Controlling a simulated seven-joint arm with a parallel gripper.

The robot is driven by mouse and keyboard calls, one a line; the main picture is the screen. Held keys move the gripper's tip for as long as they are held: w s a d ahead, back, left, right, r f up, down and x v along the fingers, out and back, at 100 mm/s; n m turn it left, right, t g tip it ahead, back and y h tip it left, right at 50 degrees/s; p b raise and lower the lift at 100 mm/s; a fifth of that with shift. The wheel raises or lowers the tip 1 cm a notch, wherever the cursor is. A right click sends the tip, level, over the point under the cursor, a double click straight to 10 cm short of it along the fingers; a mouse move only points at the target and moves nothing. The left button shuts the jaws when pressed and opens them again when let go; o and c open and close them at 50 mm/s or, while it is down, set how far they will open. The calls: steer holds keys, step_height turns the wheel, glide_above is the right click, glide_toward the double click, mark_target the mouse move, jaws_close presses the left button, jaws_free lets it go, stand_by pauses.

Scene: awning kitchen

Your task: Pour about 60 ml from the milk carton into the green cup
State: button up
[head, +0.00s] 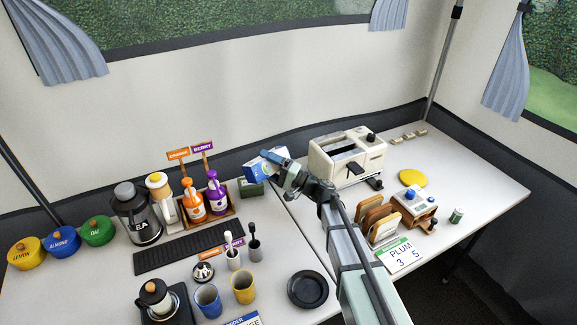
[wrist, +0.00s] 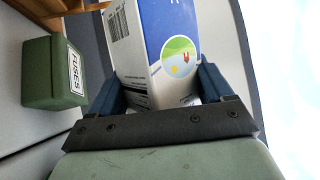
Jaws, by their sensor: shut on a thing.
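The milk carton, blue and white, is in my gripper (head: 272,157) near the back wall in the head view, where the carton (head: 257,166) looks tilted. In the wrist view the carton (wrist: 150,45) stands between the two blue fingers of my gripper (wrist: 160,88), with a barcode and a round green picture on its faces. Its opening is out of sight. I cannot make out a green cup in either view. A blue cup (head: 207,303) and a yellow cup (head: 243,289) stand at the front of the left table.
A green FUSES box (wrist: 50,75) sits below the carton; it also shows in the head view (head: 251,188). Syrup bottles (head: 193,202) in a wooden rack stand left of it. A toaster (head: 347,157) is close on the right. A black plate (head: 308,289) lies in front.

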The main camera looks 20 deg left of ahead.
steer(key=shift+w+f+m+t+y, duration=0.1)
steer(key=shift+m+t+y, duration=0.25)
steer(key=shift+m, duration=0.35)
steer(key=shift+d+r+m+t, duration=0.1)
steer(key=shift+r+m+t, duration=0.15)
steer(key=shift+m, duration=0.05)
steer(key=shift+s+r+m, duration=0.1)
steer(key=shift+s+m, duration=0.2)
steer(key=shift+s, duration=0.15)
steer(key=shift+s, duration=0.1)
steer(key=shift+r+m+t+y, duration=0.25)
steer(key=shift+r+m+t, duration=0.35)
steer(key=shift+m, duration=0.4)
stand_by(1.1)
steer(key=f+n, duration=0.1)
steer(key=f+n+g, duration=0.1)
steer(key=n, duration=0.1)
steer(key=shift+s+a+g+h, duration=0.1)
steer(key=shift+a+g+h, duration=0.1)
steer(key=shift+g+h, duration=0.15)
steer(key=shift+s+r+n+g+h, duration=0.2)
steer(key=shift+n+g+h, duration=0.15)
steer(key=shift+n, duration=0.75)
